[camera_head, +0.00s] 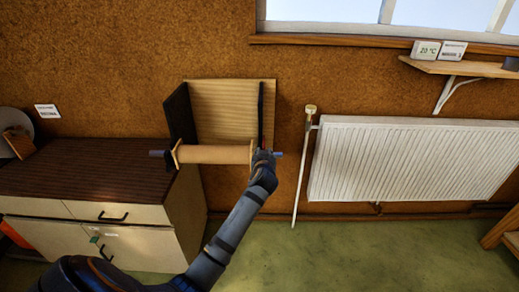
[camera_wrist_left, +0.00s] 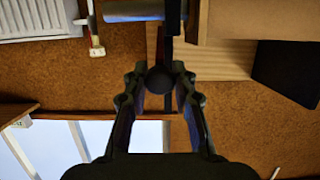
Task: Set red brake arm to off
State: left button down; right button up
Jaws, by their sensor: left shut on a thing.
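A wall-mounted wooden frame has dark side cheeks and a wooden back board (camera_head: 222,108). A tan roll (camera_head: 214,154) lies across it on a blue-grey rod (camera_head: 279,154). My left gripper (camera_head: 264,157) is at the right end of the roll, by the right cheek. In the left wrist view, my left gripper's fingers (camera_wrist_left: 158,72) are shut on a dark ball knob (camera_wrist_left: 160,80) at the end of a narrow dark arm. The brake arm's red colour and its off mark cannot be made out clearly. My right gripper is not in view.
A low cabinet (camera_head: 85,165) with a dark ribbed top stands at the left. A white radiator (camera_head: 415,160) and its upright pipe (camera_head: 301,180) are close on the right. A shelf (camera_head: 465,68) is at the upper right. The green floor (camera_head: 330,250) in front is clear.

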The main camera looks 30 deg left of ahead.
pick_arm(q)
jog(key=r+g+p, duration=0.1)
jog(key=r+p, duration=0.1)
jog(key=w+a+r+h+p, duration=0.1)
jog(key=r+p, duration=0.1)
jog(key=p, duration=0.1)
jog(key=w+r+g+p, duration=0.1)
jog(key=r+p, duration=0.1)
jog(key=p, duration=0.1)
jog(key=shift+w+a+r+g, duration=0.1)
jog(key=shift+a+r+g, duration=0.1)
jog(key=shift+g, duration=0.1)
jog(key=w+a+r+g+h+p, duration=0.1)
jog(key=w+a+r+p, duration=0.2)
jog(key=w, duration=0.4)
jog(key=shift+a+r, duration=0.65)
jog(key=shift+r, duration=0.7)
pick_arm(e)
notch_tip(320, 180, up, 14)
pick_arm(q)
jog(key=shift+w, duration=0.1)
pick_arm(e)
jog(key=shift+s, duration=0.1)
